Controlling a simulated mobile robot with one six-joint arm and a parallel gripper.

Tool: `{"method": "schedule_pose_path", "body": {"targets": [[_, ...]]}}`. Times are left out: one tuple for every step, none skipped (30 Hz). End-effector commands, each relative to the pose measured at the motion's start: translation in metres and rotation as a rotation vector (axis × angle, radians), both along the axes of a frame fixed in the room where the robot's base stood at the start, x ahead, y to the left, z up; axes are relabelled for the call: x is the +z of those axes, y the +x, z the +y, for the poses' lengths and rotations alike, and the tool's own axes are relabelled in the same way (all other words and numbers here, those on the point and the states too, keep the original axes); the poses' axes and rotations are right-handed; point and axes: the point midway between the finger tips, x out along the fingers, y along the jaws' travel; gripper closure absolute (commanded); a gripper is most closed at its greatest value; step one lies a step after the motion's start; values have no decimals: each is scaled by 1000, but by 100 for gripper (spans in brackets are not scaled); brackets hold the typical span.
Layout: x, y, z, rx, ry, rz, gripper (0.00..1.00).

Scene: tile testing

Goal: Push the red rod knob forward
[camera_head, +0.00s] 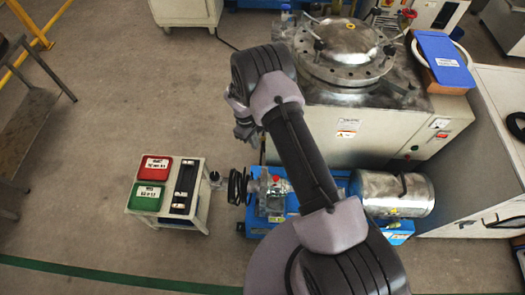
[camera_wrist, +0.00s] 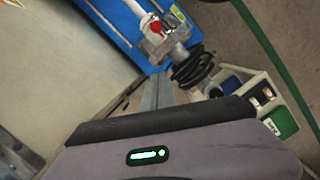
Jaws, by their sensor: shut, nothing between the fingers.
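A red knob (camera_head: 408,13) shows at the top of the head view, at the back of the round-lidded machine (camera_head: 345,50). A second small red knob (camera_head: 276,180) sits on the blue pump unit below that machine; it also shows near the top of the wrist view (camera_wrist: 156,27). I cannot tell for certain which is the rod knob. My gripper (camera_head: 245,130) hangs left of the machine cabinet, apart from both knobs. Its narrow grey fingers show shut and empty in the wrist view (camera_wrist: 157,92). My forearm covers part of the pump unit and cabinet.
A silver cylinder (camera_head: 395,192) lies right of my arm.

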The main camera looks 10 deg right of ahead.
Motion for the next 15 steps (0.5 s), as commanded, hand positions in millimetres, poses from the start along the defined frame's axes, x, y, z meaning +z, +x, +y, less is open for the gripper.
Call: {"method": "schedule_pose_path", "body": {"targets": [[-27, -8, 0, 32, -6, 24, 100], [-38, -11, -1, 47, -7, 34, 100], [-48, -14, -1, 63, -9, 42, 100], [-54, -15, -2, 71, -10, 46, 100], [-58, -17, -2, 76, -10, 49, 100], [-62, -18, -3, 79, -11, 51, 100], [-66, -18, -3, 79, -11, 50, 100], [-70, -19, -4, 78, -11, 50, 100], [-77, -20, -5, 77, -11, 50, 100], [-84, -21, -6, 75, -11, 51, 100], [-91, -23, -7, 75, -11, 51, 100], [-100, -24, -9, 75, -11, 51, 100], [-106, -25, -10, 75, -11, 51, 100], [-113, -27, -11, 75, -11, 51, 100], [-122, -28, -13, 74, -11, 51, 100]]}}
